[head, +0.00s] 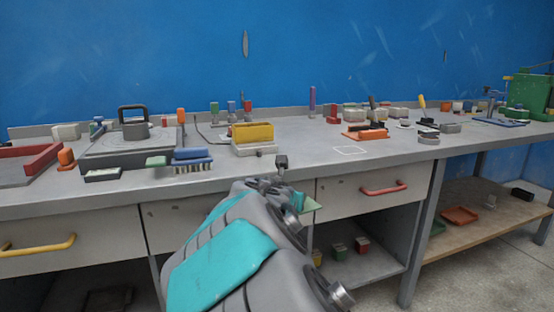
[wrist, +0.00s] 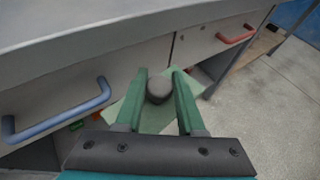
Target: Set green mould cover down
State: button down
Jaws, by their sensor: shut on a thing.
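The green mould cover (wrist: 152,118) is a flat pale green plate with a round dark grey knob (wrist: 159,88). My gripper (wrist: 159,78) is shut on the knob, one green finger on each side of it. The cover hangs in the air in front of the bench drawers, below the worktop edge. In the head view a pale green corner of the cover (head: 313,206) shows past my arm; the rest is hidden. A white outlined square (head: 349,150) lies empty on the worktop.
The grey worktop (head: 310,172) has free room around the outlined square. Drawer handles, one red (head: 384,188), stick out in front.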

jog(key=d+f, duration=0.6)
jog(key=f, duration=0.4)
jog(key=shift+w+d+f+n+y, duration=0.25)
jog(key=shift+w+f+n+y, duration=0.05)
jog(key=shift+w, duration=0.05)
